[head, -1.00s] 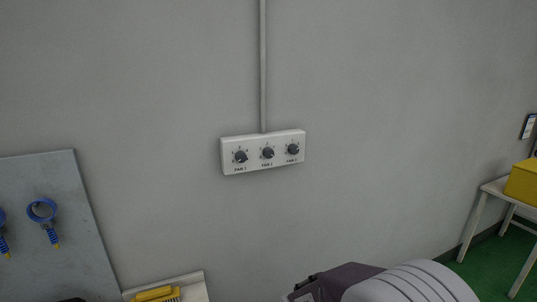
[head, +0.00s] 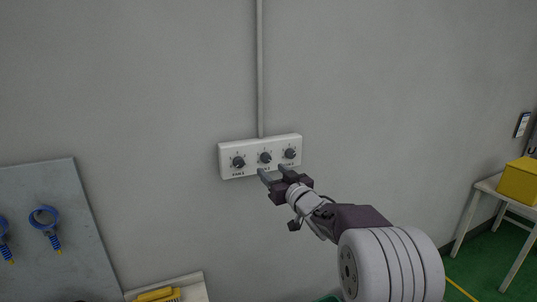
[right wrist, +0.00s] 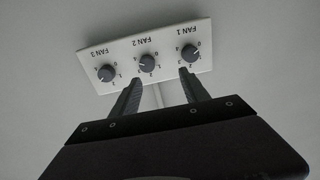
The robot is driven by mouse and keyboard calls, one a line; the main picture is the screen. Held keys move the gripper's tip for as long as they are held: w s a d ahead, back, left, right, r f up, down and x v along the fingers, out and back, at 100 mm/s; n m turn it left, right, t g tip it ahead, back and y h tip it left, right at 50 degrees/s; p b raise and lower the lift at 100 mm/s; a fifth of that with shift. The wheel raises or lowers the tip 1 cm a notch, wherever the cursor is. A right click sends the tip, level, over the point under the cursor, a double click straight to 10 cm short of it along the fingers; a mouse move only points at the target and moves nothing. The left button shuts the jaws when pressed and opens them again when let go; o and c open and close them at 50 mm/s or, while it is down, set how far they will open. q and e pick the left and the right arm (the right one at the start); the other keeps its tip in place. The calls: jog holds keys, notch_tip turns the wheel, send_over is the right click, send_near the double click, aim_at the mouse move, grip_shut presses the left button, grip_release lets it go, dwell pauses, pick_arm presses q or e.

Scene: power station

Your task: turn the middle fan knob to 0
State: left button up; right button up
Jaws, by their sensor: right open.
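The middle fan knob (head: 265,157) is a dark round knob on a white wall panel (head: 229,150), between the knobs of fan 1 (head: 238,162) and fan 3 (head: 290,153). In the right wrist view the panel appears upside down, with the middle knob (right wrist: 147,63) under the FAN 2 label. My right gripper (head: 273,172) is open and empty, just below the panel in the head view. In the right wrist view its two fingers (right wrist: 161,80) point at the panel, one to each side of the middle knob, apart from it. My left gripper is not in view.
A grey conduit (head: 260,70) runs up the wall from the panel. A grey board with blue-handled tools (head: 45,218) is at left, and a shelf with a yellow item (head: 155,295) below. A table with a yellow box (head: 518,181) stands at right.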

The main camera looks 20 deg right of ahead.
aim_at(267, 160)
jog(key=shift+m+h, duration=0.3)
jog(key=w+p, duration=0.1)
jog(key=w, duration=0.2)
jog(key=w+d, duration=0.1)
jog(key=w, duration=0.1)
jog(key=w+d+p, duration=0.1)
jog(key=w, duration=0.2)
jog(key=shift+w+f+p, duration=0.25)
jog(key=shift+w+p, duration=0.1)
grip_shut()
